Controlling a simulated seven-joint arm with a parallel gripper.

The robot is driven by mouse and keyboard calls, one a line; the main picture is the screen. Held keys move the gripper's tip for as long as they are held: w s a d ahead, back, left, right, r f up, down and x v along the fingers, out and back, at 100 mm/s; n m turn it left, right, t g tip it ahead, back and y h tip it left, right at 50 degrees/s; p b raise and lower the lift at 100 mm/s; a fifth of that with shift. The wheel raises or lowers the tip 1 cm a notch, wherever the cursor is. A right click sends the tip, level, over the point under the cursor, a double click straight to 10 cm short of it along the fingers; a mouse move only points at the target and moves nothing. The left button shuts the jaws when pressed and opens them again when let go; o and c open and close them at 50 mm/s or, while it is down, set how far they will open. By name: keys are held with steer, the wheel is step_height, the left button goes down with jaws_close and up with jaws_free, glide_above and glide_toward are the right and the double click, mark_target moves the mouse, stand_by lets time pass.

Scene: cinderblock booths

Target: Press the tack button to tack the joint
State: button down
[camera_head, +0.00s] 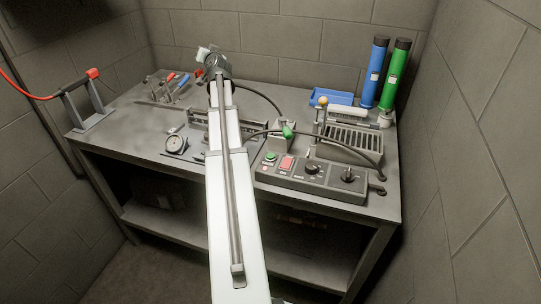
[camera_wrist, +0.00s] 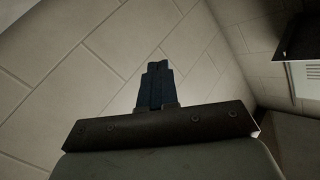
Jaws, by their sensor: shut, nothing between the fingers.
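A dark control box (camera_head: 315,185) stands at the front right of the bench. It carries a round green button (camera_head: 270,156), a red button (camera_head: 287,163) and two black knobs. Its labels are too small to read, so I cannot tell which one is the tack button. My white arm crosses the middle of the head view, and its end is up over the back of the bench, away from the box. The joint is not clearly visible; my arm hides part of the fixture (camera_head: 197,118) behind it. In the wrist view my gripper (camera_wrist: 157,70) is shut and empty, with block wall beyond it.
A round gauge (camera_head: 176,145) sits left of my arm. Blue (camera_head: 374,72) and green (camera_head: 394,75) tubes stand at the back right. Block walls close in both sides.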

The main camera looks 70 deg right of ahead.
steer(key=s+a+f+n+y, duration=0.1)
steer(key=s+a+f+y, duration=0.1)
steer(key=s, duration=0.3)
steer(key=s+a+f+n+y, duration=0.1)
steer(key=s+f+y, duration=0.1)
steer(key=s, duration=0.4)
steer(key=n+g+y, duration=0.2)
steer(key=n+y, duration=0.4)
steer(key=y, duration=0.4)
glide_above(274, 155)
step_height(274, 155, down, 4)
steer(key=shift+a+f, duration=0.1)
steer(key=shift+f, duration=0.1)
steer(key=shift+f, duration=0.15)
steer(key=shift+f, duration=4.25)
steer(key=shift+f, duration=0.15)
steer(key=shift+f, duration=0.3)
